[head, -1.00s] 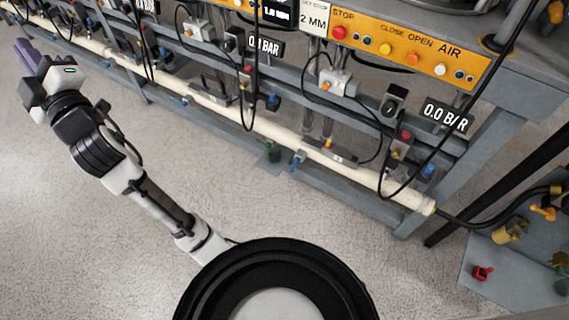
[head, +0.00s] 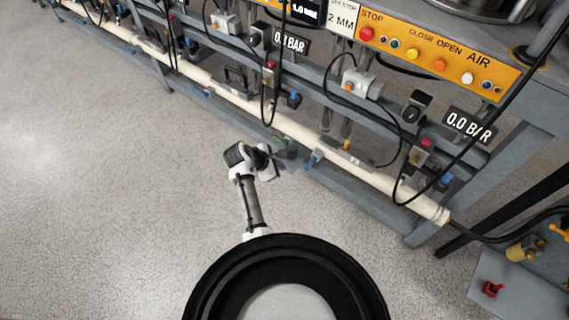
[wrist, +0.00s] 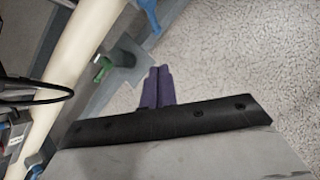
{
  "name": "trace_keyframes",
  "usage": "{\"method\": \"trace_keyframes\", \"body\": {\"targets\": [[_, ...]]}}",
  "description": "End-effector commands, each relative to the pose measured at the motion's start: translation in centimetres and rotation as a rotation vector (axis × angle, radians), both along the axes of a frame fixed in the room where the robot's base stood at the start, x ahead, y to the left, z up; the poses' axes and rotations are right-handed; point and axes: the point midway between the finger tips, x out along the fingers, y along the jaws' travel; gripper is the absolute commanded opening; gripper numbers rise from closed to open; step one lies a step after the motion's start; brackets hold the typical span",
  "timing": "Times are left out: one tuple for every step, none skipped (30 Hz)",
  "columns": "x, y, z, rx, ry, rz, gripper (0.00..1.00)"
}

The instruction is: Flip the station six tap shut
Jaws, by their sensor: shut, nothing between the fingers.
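My gripper (head: 281,165) is low in front of the bench in the head view. Its two purple fingers (wrist: 156,75) are together and empty in the wrist view. A green-handled tap (wrist: 104,68) is just left of the fingertips in the wrist view, apart from them. It shows dark green beside the gripper in the head view (head: 285,144). A blue-handled tap (wrist: 149,14) lies beyond; it is right of the gripper in the head view (head: 314,158). I read no station numbers, so I cannot tell which tap is station six's.
A cream pipe (head: 385,180) runs along the low grey frame. Black cables hang in front of it. An orange panel (head: 440,53) is above. A yellow valve (head: 522,248) and a red handle (head: 491,288) are at lower right. The floor (head: 110,220) at left is clear.

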Motion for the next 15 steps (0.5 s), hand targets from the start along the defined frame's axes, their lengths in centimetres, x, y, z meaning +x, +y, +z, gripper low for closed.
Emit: {"method": "trace_keyframes", "body": {"targets": [[0.3, -0.6, -0.9, 0.0, 0.001, -0.003, 0.0], [0.5, -0.9, -1.4, 0.0, 0.002, -0.004, 0.0], [0.9, -1.3, -2.1, 0.0, 0.001, -0.003, 0.0], [1.1, -1.6, -2.6, 0.001, 0.001, -0.003, 0.0], [1.4, -1.9, -3.1, 0.001, 0.0, -0.002, 0.0], [1.7, -2.4, -3.8, 0.002, 0.0, -0.003, 0.0], [1.9, -2.7, -4.3, 0.002, 0.0, -0.003, 0.0], [2.1, -3.1, -4.8, 0.003, 0.0, -0.003, 0.0], [2.4, -3.5, -5.5, 0.002, 0.0, -0.003, 0.0], [2.7, -3.8, -5.9, 0.002, -0.002, -0.003, 0.0], [2.9, -4.1, -6.4, 0.003, -0.001, -0.003, 0.0], [3.2, -4.7, -6.4, 0.003, -0.004, -0.003, 0.0], [3.3, -5.1, -6.4, 0.003, -0.004, -0.003, 0.0], [3.5, -5.6, -6.4, 0.003, -0.004, -0.003, 0.0], [3.6, -6.1, -6.5, 0.003, -0.004, -0.003, 0.0]]}}
